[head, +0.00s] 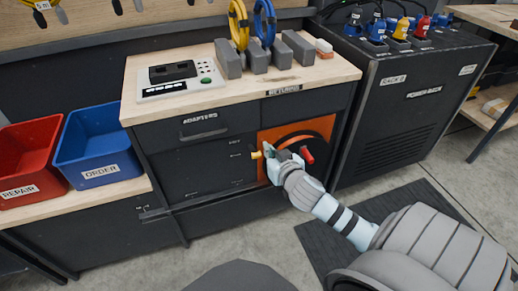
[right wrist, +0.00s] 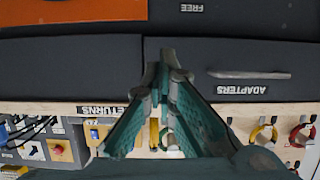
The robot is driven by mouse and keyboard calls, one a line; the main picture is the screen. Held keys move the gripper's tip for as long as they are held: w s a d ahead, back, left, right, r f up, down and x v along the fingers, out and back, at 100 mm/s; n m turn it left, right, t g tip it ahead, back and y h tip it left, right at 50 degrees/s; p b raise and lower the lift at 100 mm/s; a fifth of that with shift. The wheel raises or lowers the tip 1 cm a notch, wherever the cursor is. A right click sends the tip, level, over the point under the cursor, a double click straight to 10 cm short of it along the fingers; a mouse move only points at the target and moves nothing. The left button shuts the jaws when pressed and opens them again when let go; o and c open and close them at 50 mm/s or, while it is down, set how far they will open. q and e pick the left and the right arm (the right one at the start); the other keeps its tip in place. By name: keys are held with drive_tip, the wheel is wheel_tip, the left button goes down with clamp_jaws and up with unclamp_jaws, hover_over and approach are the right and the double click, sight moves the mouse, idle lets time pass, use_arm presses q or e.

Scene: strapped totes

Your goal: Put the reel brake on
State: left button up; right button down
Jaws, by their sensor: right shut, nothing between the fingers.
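The reel shows as a dark round form in an orange panel (head: 321,126) on the front of the workbench cabinet. A red handle (head: 307,155) sits at the right of the reel and a small yellow knob (head: 256,155) at its left edge. I cannot tell for certain which is the brake. My right gripper (head: 276,154) is shut and empty in front of the panel, between the two, and hides the reel's middle. I cannot tell if it touches anything. In the right wrist view the shut fingertips (right wrist: 164,68) point at the dark cabinet front. My left gripper is out of view.
Above the reel is the wooden benchtop (head: 225,112) with a control box (head: 180,78), grey blocks and cable coils. A red bin (head: 28,160) and a blue bin (head: 98,150) stand left. A black rack (head: 415,105) stands right. The floor ahead has a dark mat (head: 320,245).

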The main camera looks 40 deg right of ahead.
drive_tip(key=b, duration=0.4)
hover_over(253, 151)
drive_tip(key=s, duration=0.4)
wheel_tip(253, 151, down, 3)
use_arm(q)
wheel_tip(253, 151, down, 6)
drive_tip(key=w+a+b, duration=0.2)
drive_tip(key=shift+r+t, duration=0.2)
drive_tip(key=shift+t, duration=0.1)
use_arm(e)
wheel_tip(253, 151, down, 4)
drive_tip(key=shift+w+a+f, duration=0.1)
drive_tip(key=shift+a, duration=0.05)
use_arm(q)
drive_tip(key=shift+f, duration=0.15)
